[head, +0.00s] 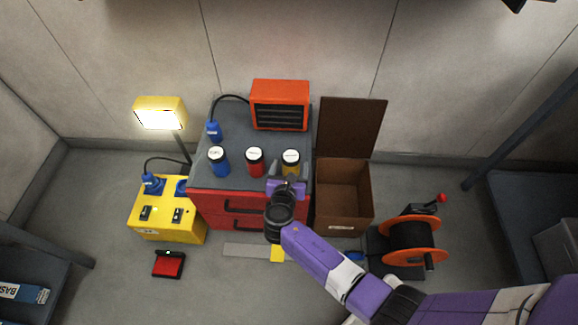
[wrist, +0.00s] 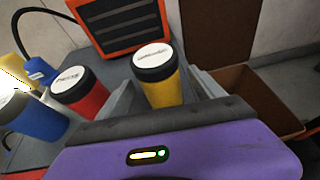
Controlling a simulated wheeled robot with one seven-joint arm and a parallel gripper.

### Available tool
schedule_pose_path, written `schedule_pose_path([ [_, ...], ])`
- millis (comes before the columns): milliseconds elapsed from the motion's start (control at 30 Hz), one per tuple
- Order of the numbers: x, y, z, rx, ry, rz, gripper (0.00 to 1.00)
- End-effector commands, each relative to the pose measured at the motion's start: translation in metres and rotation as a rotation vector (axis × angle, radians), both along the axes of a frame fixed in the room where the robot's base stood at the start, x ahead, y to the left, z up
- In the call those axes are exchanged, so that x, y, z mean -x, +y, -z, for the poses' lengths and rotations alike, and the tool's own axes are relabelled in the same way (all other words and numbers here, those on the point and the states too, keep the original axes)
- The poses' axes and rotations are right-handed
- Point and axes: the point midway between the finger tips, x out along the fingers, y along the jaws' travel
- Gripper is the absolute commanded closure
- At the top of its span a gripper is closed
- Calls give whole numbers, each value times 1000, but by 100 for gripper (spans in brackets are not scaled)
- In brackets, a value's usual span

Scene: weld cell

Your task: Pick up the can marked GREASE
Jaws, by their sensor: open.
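Three cans with black rims and white lids stand upright on the grey cabinet top: a blue can (head: 220,168), a red can (head: 255,168) and a yellow can (head: 291,167). The lids carry small dark lettering that I cannot read surely, so I cannot tell which says GREASE. My gripper (head: 287,181) is at the yellow can, on its near side. In the wrist view the open fingers (wrist: 162,92) stand left and right of the yellow can (wrist: 163,92), with the purple palm in front of its base. The red can (wrist: 83,93) is just outside the left finger; the blue can (wrist: 38,118) is farther left.
An orange heater (head: 280,105) stands at the back of the red-drawer cabinet (head: 205,203). An open brown box (head: 343,190) is close on the right, its lid raised. A yellow power box (head: 167,217) with a lit lamp (head: 160,113) is left. A cable reel (head: 412,238) stands right.

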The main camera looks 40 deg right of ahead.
Motion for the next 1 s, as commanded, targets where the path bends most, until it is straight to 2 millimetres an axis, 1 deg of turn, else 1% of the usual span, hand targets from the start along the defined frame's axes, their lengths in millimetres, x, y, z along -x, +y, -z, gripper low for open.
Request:
schedule_pose_path([
  [333,-27,-30,19,-2,0,2,23],
  [433,-30,-33,19,-2,-1,1,23],
  [600,-30,-33,18,-2,-1,0,23],
  [667,-30,-33,18,-2,-1,0,34],
  [700,-30,-33,18,-2,-1,0,42],
  [767,-30,-33,19,-2,-1,0,54],
  [800,-30,-33,19,-2,-1,0,62],
  [1000,-30,-33,19,-2,-1,0,100],
])
